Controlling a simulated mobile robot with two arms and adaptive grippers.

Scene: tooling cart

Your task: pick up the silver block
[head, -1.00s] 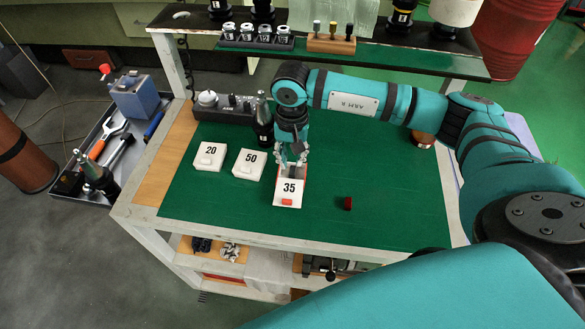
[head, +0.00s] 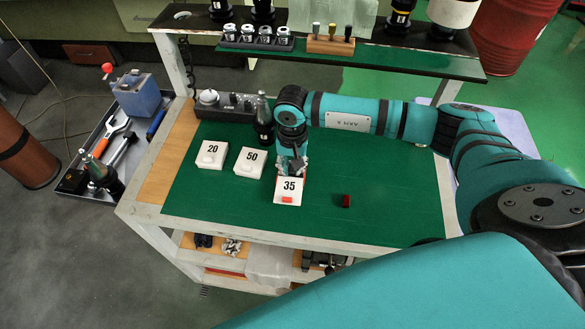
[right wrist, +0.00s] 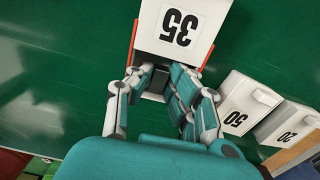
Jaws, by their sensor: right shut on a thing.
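My right gripper (head: 292,168) is low over the green mat, just behind the white box marked 35 (head: 289,186). In the right wrist view the fingers (right wrist: 157,84) are shut on a small grey block, the silver block (right wrist: 158,80), at the near edge of the 35 box. The fingers hide most of the block, and I cannot tell whether it is clear of the surface under it. My left gripper is not in view.
White boxes marked 20 (head: 212,155) and 50 (head: 249,162) stand to the left. A small red block (head: 345,201) lies to the right.

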